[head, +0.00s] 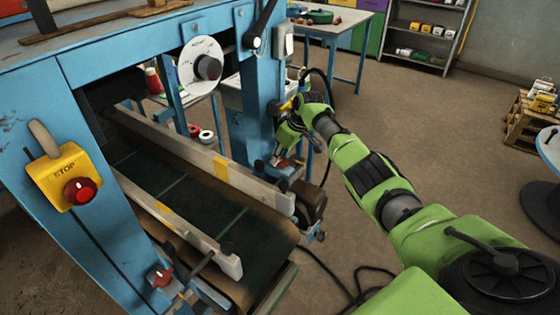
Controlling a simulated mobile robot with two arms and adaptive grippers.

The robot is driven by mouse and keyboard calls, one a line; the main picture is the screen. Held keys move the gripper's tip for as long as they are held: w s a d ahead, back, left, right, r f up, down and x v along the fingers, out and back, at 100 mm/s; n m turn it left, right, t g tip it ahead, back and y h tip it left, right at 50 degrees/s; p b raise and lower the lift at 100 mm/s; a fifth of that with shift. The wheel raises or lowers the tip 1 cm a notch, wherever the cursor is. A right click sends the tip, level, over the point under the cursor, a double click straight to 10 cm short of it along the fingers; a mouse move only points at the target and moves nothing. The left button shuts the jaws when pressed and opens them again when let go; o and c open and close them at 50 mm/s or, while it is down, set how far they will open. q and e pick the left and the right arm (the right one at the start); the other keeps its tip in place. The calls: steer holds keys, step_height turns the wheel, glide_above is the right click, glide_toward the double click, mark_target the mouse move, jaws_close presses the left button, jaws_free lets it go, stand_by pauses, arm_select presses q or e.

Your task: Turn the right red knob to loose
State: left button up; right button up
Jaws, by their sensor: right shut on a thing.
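My right arm reaches in from the lower right to the far end of the belt. My right gripper (285,157) points down there, shut on the right red knob (282,163), which is small and mostly covered by the fingers. Its loose or tight marking is too small to read. A second red knob (162,277) sits at the near left end of the belt, with no gripper at it. My left gripper is not in view.
A yellow stop box (64,177) with a red button and a white dial (202,66) with a black knob are on the blue frame. Pale guide rails (205,150) run along the belt. Black cables (350,280) lie on the floor, which is mostly clear at right.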

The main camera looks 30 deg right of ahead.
steer(key=shift+s+f+n+b, duration=0.15)
steer(key=shift+f+n+b, duration=0.15)
steer(key=shift+n, duration=0.1)
steer(key=o, duration=1.1)
steer(key=shift+r, duration=0.15)
steer(key=shift+s+d+r, duration=0.1)
steer(key=shift+r, duration=0.55)
steer(key=v, duration=1)
steer(key=shift+d+r, duration=0.2)
steer(key=shift+r, duration=0.1)
steer(key=shift+o, duration=0.2)
steer(key=shift+s, duration=0.1)
